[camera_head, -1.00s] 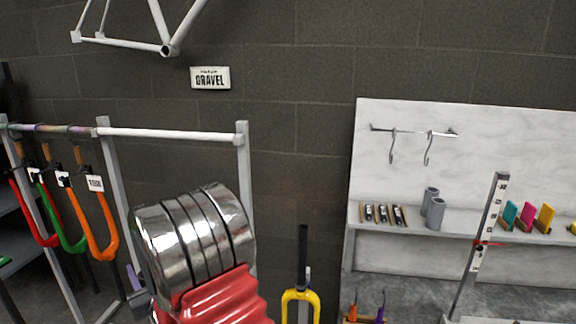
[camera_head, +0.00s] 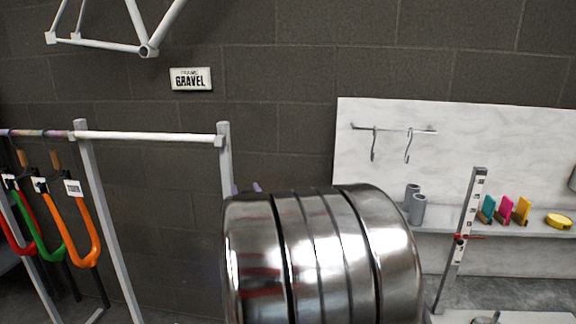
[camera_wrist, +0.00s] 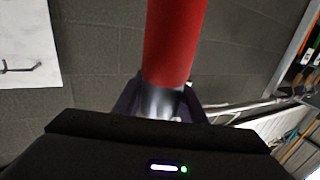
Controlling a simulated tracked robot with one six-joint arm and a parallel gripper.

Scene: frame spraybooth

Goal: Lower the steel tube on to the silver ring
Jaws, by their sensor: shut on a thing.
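In the wrist view my gripper (camera_wrist: 160,105) is shut on a tube (camera_wrist: 174,45). The tube is red above and bare steel-coloured where the dark fingers hold it. Its far end runs out of the picture at the top. In the head view my shiny metal arm link fills the lower middle, and my gripper and the held tube do not show. I cannot make out the silver ring in either view. A small silvery thing (camera_head: 486,319) is cut off at the bottom edge; I cannot tell what it is.
An upright scale post (camera_head: 462,240) with a red pointer stands at the right. Behind it a shelf (camera_head: 450,222) holds two grey cylinders (camera_head: 415,206), coloured blocks and a yellow disc (camera_head: 559,220). Coloured forks (camera_head: 80,225) hang from a rack (camera_head: 150,136) at the left.

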